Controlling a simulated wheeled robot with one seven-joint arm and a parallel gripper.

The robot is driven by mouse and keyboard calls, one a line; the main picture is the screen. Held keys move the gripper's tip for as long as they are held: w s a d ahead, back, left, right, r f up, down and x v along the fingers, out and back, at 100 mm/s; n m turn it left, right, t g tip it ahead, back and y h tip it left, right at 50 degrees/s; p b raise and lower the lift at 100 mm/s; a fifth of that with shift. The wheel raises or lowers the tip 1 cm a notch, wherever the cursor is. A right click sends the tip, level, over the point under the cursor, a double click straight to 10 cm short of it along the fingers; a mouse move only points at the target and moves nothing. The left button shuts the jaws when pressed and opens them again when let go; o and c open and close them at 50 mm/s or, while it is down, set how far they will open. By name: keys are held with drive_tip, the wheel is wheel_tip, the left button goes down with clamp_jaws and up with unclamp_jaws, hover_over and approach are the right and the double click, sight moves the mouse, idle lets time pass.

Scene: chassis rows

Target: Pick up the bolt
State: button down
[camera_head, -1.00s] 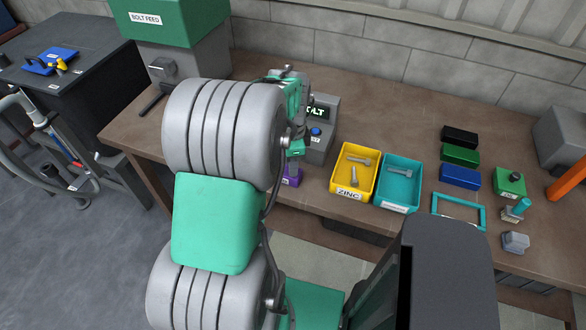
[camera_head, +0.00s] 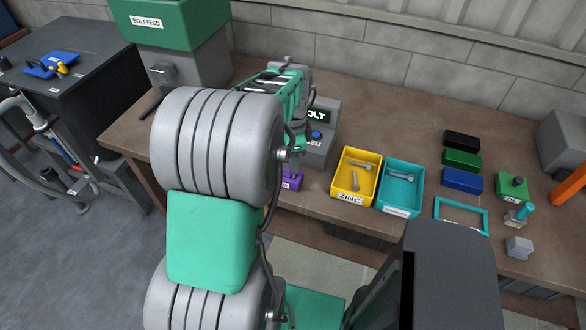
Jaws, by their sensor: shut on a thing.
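My gripper (camera_head: 297,138) is at the end of my arm, in front of the grey box with the BOLT display. My own arm hides much of it, and its fingertips are hard to make out. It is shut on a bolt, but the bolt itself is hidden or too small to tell. A purple holder (camera_head: 291,181) stands on the bench just below my gripper, partly behind my arm. My gripper is above it and apart from it.
A yellow ZINC bin (camera_head: 350,198) with bolts and a teal bin (camera_head: 400,210) with bolts stand to the right. The grey BOLT display box (camera_head: 322,148) is close behind my gripper. Black, green and blue blocks (camera_head: 462,180) and a teal frame (camera_head: 461,231) lie farther right.

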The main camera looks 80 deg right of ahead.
drive_tip(key=s+a+r+b, duration=0.2)
drive_tip(key=s+a+r, duration=0.4)
drive_tip(key=a+r, duration=0.4)
drive_tip(key=a, duration=0.2)
drive_tip(key=shift+a+b, duration=0.4)
wheel_tip(320, 180, up, 6)
drive_tip(key=p, duration=0.4)
drive_tip(key=shift+r, duration=0.2)
drive_tip(key=shift+w, duration=0.1)
